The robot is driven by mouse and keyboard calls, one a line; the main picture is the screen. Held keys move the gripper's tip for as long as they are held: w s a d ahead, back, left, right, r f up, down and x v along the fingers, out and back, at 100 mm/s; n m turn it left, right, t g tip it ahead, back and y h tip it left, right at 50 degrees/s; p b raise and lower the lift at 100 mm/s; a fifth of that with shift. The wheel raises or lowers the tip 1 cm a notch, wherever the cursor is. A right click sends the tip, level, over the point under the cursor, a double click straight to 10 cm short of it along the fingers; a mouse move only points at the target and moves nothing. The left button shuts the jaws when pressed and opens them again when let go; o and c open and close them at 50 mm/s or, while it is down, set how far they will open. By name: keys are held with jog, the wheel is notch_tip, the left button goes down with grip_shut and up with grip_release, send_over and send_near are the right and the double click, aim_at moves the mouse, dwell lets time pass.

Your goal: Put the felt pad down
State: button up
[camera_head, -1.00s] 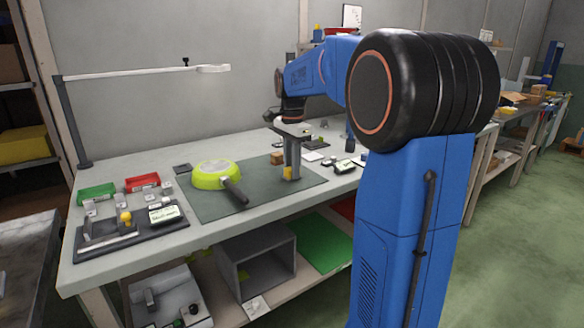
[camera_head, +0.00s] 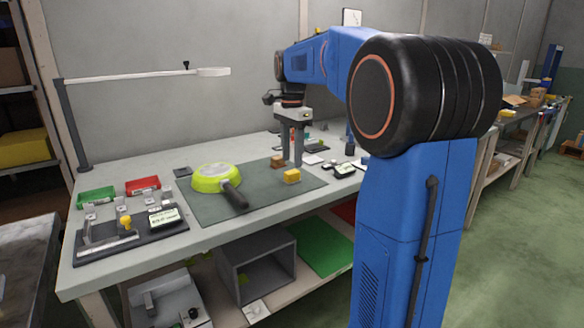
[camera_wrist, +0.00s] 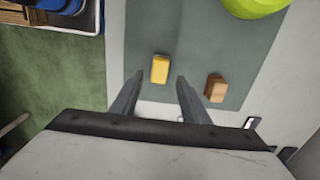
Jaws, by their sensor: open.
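A small yellow block (camera_head: 292,176), which I take to be the felt pad, lies on the dark green-grey mat (camera_head: 250,196) on the bench. It also shows in the wrist view (camera_wrist: 160,69), lying beyond my fingertips and roughly in line with the gap between them. My gripper (camera_head: 292,163) is open and empty, pointing down behind the yellow block and apart from it. In the wrist view my gripper (camera_wrist: 160,77) has its two fingers spread with nothing between them. A brown block (camera_head: 277,161) lies close by on the mat, right of the yellow one in the wrist view (camera_wrist: 215,88).
Red (camera_head: 142,185) and green (camera_head: 96,197) bins and a dark tray (camera_head: 160,234) stand at left. The mat's front right part is clear.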

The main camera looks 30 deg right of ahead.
aim_at(292, 172)
notch_tip(292, 172, up, 7)
jog(key=shift+f, duration=0.2)
jog(key=s+a+f+n+t, duration=0.1)
jog(key=s+a+f+n, duration=0.4)
jog(key=s, duration=0.5)
jog(key=s+a+f+n+t, duration=0.2)
jog(key=s+a+f+n, duration=0.3)
jog(key=s+f, duration=0.5)
jog(key=s+a+f+n+t, duration=0.1)
jog(key=s+a+f+n, duration=0.4)
jog(key=s, duration=0.5)
notch_tip(292, 172, down, 2)
jog(key=n, duration=0.2)
jog(key=shift+s+a+f+n+t, duration=0.15)
jog(key=shift+a+f+n+t, duration=0.15)
jog(key=shift+a+t, duration=0.1)
jog(key=shift+r, duration=0.1)
jog(key=shift+c, duration=0.7)
